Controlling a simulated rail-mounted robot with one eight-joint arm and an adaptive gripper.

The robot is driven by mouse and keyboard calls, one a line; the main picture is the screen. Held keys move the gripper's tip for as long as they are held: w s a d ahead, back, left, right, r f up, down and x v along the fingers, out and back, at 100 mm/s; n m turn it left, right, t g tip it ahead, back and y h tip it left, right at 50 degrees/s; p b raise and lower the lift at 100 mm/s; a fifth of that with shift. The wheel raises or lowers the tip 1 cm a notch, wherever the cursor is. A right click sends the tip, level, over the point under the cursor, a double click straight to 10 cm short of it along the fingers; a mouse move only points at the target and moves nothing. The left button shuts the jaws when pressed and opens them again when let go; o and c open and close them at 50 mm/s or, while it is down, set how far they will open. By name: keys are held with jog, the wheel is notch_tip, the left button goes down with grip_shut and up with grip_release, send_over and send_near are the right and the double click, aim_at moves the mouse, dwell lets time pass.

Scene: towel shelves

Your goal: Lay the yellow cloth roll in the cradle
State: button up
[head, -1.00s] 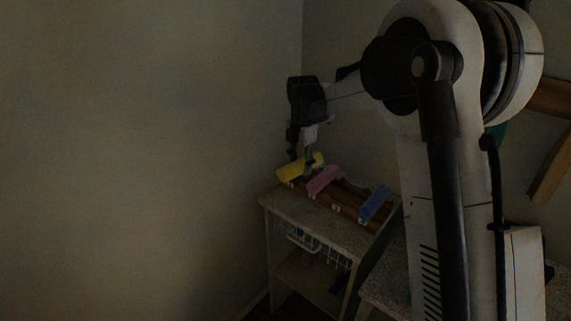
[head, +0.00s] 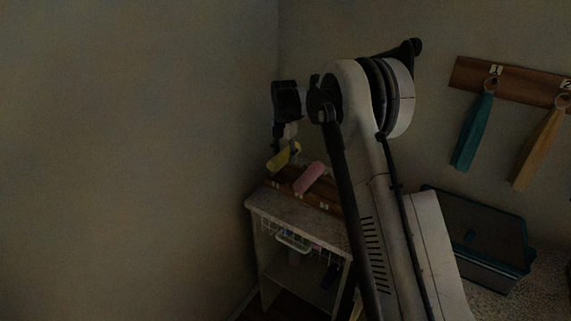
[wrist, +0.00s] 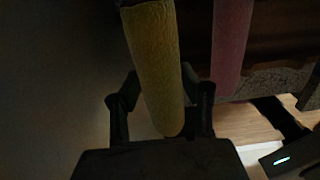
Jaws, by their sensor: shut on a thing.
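The yellow cloth roll (head: 278,160) is in my gripper (head: 291,149) in the head view, at the left end of the wooden cradle rack (head: 284,179). It looks tilted and a little above the rack; the exact gap is too dark to tell. In the wrist view the yellow roll (wrist: 154,60) runs lengthwise between the two fingers of my gripper (wrist: 162,98), which is shut on it. A pink roll (head: 309,178) lies on the rack to the right, and it also shows in the wrist view (wrist: 232,45).
The rack stands on a speckled-top cabinet (head: 300,217) with a wire basket (head: 293,242) below, close to the left wall. My arm hides the rack's right end. Teal (head: 474,130) and tan (head: 540,148) cloths hang from a wall board (head: 520,84). A dark bin (head: 480,235) stands at right.

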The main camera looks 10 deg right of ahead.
jog(key=shift+w+d+f, duration=0.3)
jog(key=shift+w+d, duration=0.05)
jog(key=shift+f, duration=0.2)
notch_tip(320, 180, down, 4)
jog(key=shift+r+p, duration=0.2)
jog(key=shift+p, duration=0.1)
jog(key=shift+f+b, duration=0.4)
jog(key=shift+f, duration=0.1)
jog(key=o, duration=1.1)
jog(key=shift+o, duration=0.2)
